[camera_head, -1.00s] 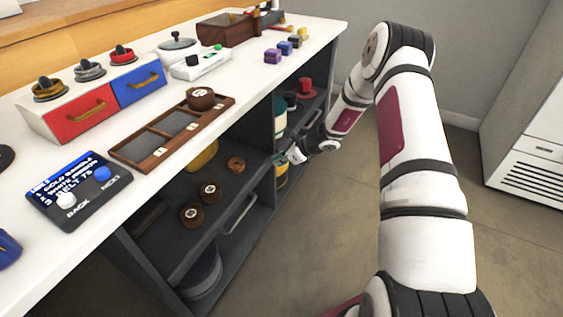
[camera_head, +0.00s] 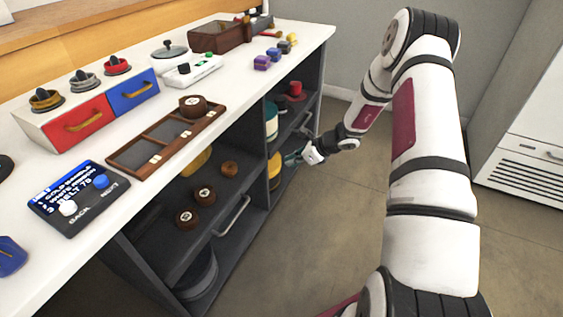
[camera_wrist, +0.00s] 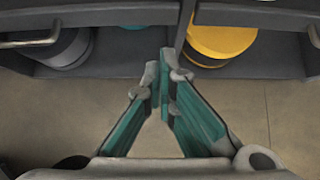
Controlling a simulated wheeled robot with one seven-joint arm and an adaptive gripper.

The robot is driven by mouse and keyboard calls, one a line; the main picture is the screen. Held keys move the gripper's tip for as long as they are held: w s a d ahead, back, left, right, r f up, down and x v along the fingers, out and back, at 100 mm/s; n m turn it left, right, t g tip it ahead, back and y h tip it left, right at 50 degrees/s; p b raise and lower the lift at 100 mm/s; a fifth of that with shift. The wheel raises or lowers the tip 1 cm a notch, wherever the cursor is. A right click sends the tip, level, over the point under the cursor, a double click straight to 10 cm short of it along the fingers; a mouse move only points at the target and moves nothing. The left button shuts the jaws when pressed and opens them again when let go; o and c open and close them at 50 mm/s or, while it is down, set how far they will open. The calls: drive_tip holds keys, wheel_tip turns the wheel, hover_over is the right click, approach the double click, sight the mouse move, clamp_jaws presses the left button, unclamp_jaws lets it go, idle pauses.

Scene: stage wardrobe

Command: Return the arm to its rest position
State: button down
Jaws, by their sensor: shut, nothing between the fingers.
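My gripper (camera_head: 291,158) is at the end of my white arm, in front of the open shelves under the counter (camera_head: 235,105). In the wrist view its teal fingers (camera_wrist: 165,75) meet at the tips with nothing between them. The fingers point toward the lower edge of the shelf unit (camera_wrist: 130,65), with floor beneath. In the head view the fingers are small and partly lost against the dark shelves.
Dark brown rolls (camera_head: 204,194) lie on a shelf. A pull handle (camera_head: 231,216) sticks out from the shelf front. A yellow round container (camera_wrist: 220,42) shows low in the unit. Open floor (camera_head: 325,235) lies right of the unit, and a white vented cabinet (camera_head: 528,150) stands at the right.

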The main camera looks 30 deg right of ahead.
drive_tip(key=s+a+r+n+g+y, duration=0.15)
drive_tip(key=a+r+n, duration=0.25)
drive_tip(key=r, duration=0.4)
drive_tip(key=s+a+r+n, duration=0.3)
drive_tip(key=r, duration=0.6)
drive_tip(key=s+a+r+n+g, duration=0.3)
drive_tip(key=s+a+r+n, duration=0.7)
drive_tip(key=r, duration=0.3)
drive_tip(key=s+a+r+n+g+h, duration=0.1)
drive_tip(key=s+a+r+n+h, duration=0.15)
drive_tip(key=s, duration=0.65)
drive_tip(key=s+a+r+n+g+h, duration=0.1)
drive_tip(key=s+r+n, duration=0.2)
drive_tip(key=s, duration=0.5)
drive_tip(key=s+d+n+h+p, duration=0.1)
drive_tip(key=s+d+n+h, duration=0.15)
drive_tip(key=s, duration=0.55)
drive_tip(key=s+d+n+h, duration=0.1)
drive_tip(key=s+d+n, duration=0.15)
drive_tip(key=s, duration=0.55)
wheel_tip(320, 180, up, 32)
drive_tip(key=t+p, duration=0.3)
drive_tip(key=p, duration=2.6)
drive_tip(key=shift+n+t+p, duration=0.35)
drive_tip(key=shift+n, duration=0.1)
drive_tip(key=shift+f, duration=0.1)
